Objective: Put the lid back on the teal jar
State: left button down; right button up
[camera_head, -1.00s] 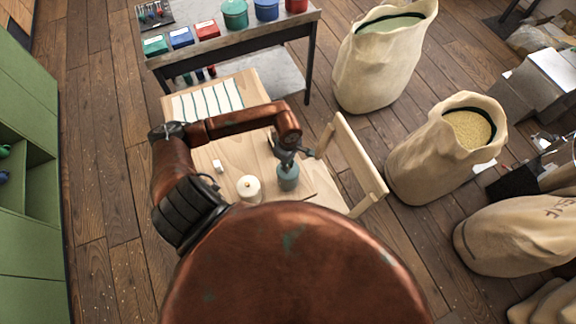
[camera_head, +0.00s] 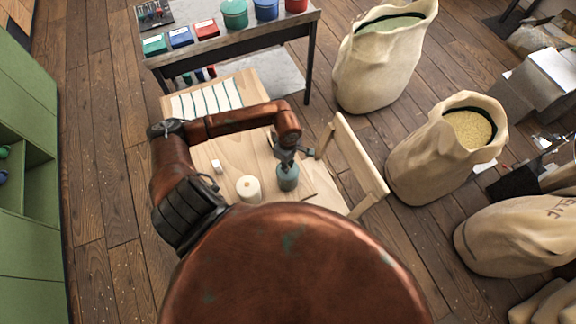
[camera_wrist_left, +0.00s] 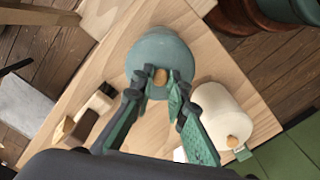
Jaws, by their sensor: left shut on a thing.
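The teal jar (camera_head: 288,180) stands on the light wooden table, below my left gripper (camera_head: 287,162). In the left wrist view, the teal lid (camera_wrist_left: 152,50) shows as a round top with a small wooden knob (camera_wrist_left: 160,77). My left gripper (camera_wrist_left: 161,80) is shut on this knob, its fingers on either side of it. The lid is over the jar, and the jar's body is mostly hidden beneath it there. I cannot tell whether the lid rests fully on the rim. My right gripper is not in view.
A cream jar (camera_head: 248,188) with a wooden knob (camera_wrist_left: 232,142) stands close beside the teal jar. A small white object (camera_head: 217,166) and a striped cloth (camera_head: 207,99) lie on the table. A wooden chair (camera_head: 358,165) stands at the right edge.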

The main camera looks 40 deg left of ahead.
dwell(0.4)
pick_arm(q)
jog(key=shift+f+b, duration=0.1)
jog(key=shift+b, duration=0.25)
dwell(0.6)
jog(key=shift+b, duration=0.35)
dwell(0.5)
jog(key=c, duration=1.8)
grip_release()
jog(key=shift+o, duration=0.6)
jog(key=o, duration=0.4)
jog(key=shift+c, duration=0.2)
